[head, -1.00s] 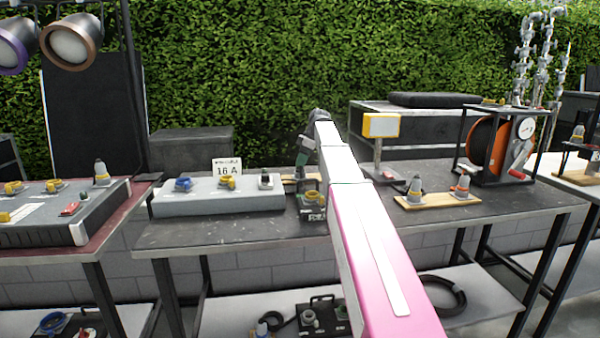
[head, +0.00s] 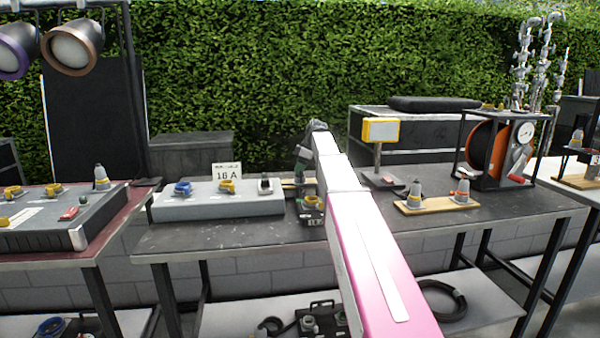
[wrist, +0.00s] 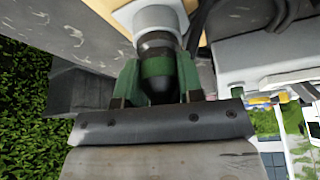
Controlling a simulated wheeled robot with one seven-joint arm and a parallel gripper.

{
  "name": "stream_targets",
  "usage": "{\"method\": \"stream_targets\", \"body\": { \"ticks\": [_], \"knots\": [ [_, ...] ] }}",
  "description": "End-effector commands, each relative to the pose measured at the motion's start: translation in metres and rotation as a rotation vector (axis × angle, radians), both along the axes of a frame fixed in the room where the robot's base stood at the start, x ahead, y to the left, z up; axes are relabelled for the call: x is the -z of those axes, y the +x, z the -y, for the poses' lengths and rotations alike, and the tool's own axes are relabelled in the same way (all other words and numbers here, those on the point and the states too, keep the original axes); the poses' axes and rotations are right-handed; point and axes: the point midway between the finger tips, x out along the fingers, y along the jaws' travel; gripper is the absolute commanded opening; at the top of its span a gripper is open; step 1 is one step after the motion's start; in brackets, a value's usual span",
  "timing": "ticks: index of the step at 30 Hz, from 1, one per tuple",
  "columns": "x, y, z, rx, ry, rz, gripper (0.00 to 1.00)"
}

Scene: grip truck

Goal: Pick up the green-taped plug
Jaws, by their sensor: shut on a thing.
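The green-taped plug (wrist: 157,68) shows in the wrist view as a dark, tapered body with a green band and a pale grey collar. My gripper (wrist: 156,85) has its green fingers on both sides of the plug, closed against it at the band. The plug's pale end points to the top of the wrist view, over a light wooden board, and I cannot tell whether it touches the board. In the head view my gripper (head: 302,155) is small above the dark table, and my arm hides much of that spot.
A grey box (head: 220,204) with blue, yellow and grey sockets and a "16 A" sign (head: 227,172) stands to the left. A wooden board (head: 436,205) with two plugs, a yellow-framed display (head: 381,130) and an orange cable reel (head: 484,147) stand to the right. A dark socket box (head: 311,213) sits near my arm.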

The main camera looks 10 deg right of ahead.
Motion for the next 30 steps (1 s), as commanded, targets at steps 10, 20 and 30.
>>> {"method": "stream_targets", "body": {
  "ticks": [10,20,30],
  "knots": [
    [-0.034,0.001,0.000,0.000,0.000,0.000,0.08],
    [-0.075,-0.024,-0.057,-0.004,0.000,0.001,0.08],
    [-0.104,-0.042,-0.100,-0.002,0.000,0.001,0.08]
  ]
}}
